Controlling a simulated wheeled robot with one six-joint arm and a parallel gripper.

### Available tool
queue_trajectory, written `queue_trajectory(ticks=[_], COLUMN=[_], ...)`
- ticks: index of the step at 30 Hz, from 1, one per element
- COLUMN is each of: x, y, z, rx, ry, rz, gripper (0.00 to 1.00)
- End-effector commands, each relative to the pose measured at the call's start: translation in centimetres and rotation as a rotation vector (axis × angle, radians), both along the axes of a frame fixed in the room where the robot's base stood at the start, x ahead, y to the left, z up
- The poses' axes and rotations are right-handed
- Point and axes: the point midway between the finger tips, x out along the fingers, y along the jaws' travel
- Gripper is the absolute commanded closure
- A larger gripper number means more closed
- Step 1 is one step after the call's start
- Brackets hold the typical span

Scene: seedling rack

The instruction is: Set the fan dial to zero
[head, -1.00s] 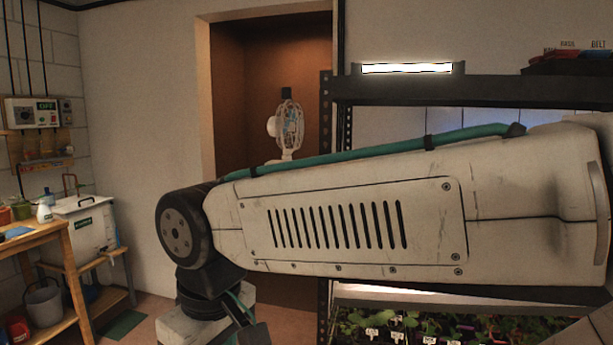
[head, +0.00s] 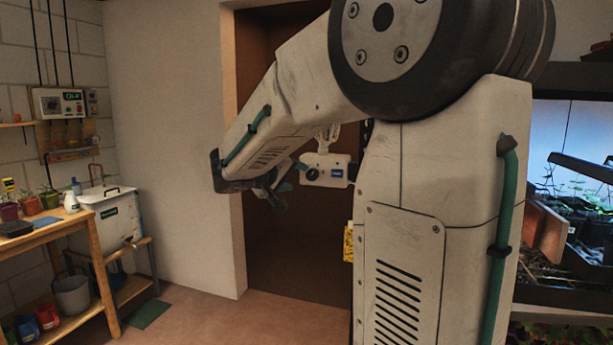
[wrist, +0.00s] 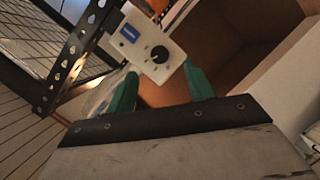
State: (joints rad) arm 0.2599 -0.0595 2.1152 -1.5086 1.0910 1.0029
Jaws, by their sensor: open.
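The fan's control box (head: 328,181) is white with a blue label, and shows in the doorway opening beside my arm. In the wrist view the box (wrist: 143,37) looks tilted and carries a round black dial (wrist: 159,54) with a small light pointer mark. The pointer's setting is too small to read. My gripper (wrist: 159,72) is open, its two green fingers apart on either side below the dial, with nothing between them. In the head view my gripper (head: 294,177) is just left of the box and partly covers the dial area. My arm hides most of the fan.
A black perforated rack post (wrist: 68,55) stands left of the box in the wrist view. A wooden bench (head: 75,228) with pots and a white lidded bin (head: 112,222) are at the left. The floor (head: 215,320) before the doorway is clear.

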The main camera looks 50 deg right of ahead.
Motion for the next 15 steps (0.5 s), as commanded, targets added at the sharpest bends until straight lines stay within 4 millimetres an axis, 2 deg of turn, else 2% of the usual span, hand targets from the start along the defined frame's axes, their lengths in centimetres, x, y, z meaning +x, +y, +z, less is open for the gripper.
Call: queue_trajectory(ticks=[3, 15], x=[1.0, 2.0], y=[-1.1, -6.8], z=[0.2, -1.0], rx=[-0.034, -0.037], ry=[-0.013, -0.014], rz=[0.008, 0.008], gripper=[0.47, 0.47])
